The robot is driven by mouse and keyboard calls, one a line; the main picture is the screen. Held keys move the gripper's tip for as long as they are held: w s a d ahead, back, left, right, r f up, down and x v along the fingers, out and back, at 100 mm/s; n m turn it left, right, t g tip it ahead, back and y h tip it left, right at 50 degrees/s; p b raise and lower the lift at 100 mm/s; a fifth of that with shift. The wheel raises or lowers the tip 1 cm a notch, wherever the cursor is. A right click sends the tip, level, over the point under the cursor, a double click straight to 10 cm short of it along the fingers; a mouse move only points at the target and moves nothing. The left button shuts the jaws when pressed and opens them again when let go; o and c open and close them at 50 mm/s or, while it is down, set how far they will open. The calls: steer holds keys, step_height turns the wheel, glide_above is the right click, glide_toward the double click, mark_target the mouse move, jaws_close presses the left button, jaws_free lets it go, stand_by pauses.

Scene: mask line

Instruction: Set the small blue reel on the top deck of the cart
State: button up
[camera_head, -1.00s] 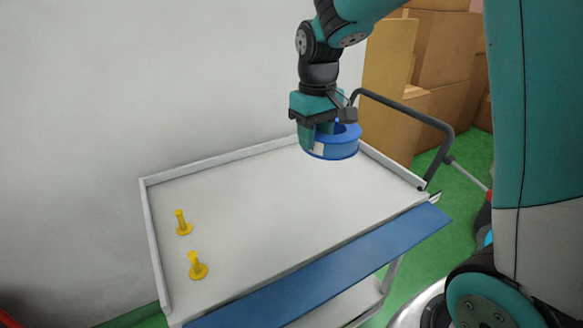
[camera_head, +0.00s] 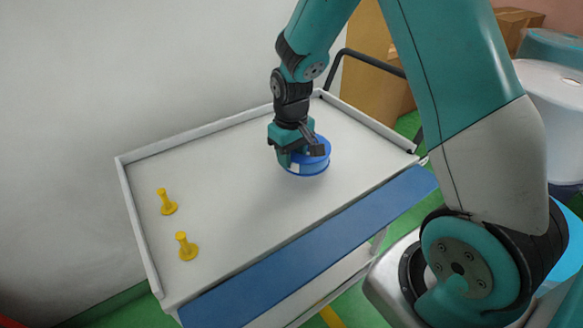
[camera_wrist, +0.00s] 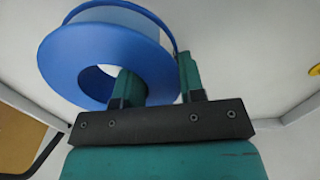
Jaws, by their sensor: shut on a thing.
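The small blue reel (camera_head: 309,160) is in my gripper (camera_head: 299,153), over the right part of the cart's white top deck (camera_head: 225,180). In the wrist view the reel (camera_wrist: 88,45) shows its round flange and centre hole. One finger of my gripper (camera_wrist: 158,85) is in the hole and the other is outside the rim, so the jaws are shut on the reel's side wall. The reel looks roughly level and close to the deck. I cannot tell whether its underside touches the deck.
A low raised rim (camera_head: 220,124) runs along the back and sides. A blue strip (camera_head: 320,250) runs along the front edge. The deck's middle is clear. Cardboard boxes (camera_head: 368,75) stand behind the cart.

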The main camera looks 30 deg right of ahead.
steer(key=shift+f, duration=2.05)
steer(key=shift+f, duration=0.1)
steer(key=o, duration=1)
step_height(320, 180, up, 12)
steer(key=shift+f, duration=0.1)
steer(key=s+a+r+n+y, duration=0.1)
steer(key=s+a+r+n, duration=0.1)
steer(key=s+a, duration=0.3)
steer(key=s+a+r+n+y, duration=0.1)
steer(key=s+a+r, duration=0.4)
steer(key=s, duration=0.5)
steer(key=s+a+r+n+y, duration=0.2)
steer(key=s+a+r, duration=0.1)
steer(key=s+a, duration=0.3)
steer(key=shift+s+r+n, duration=0.3)
steer(key=shift+s+r, duration=0.1)
steer(key=shift+s, duration=0.45)
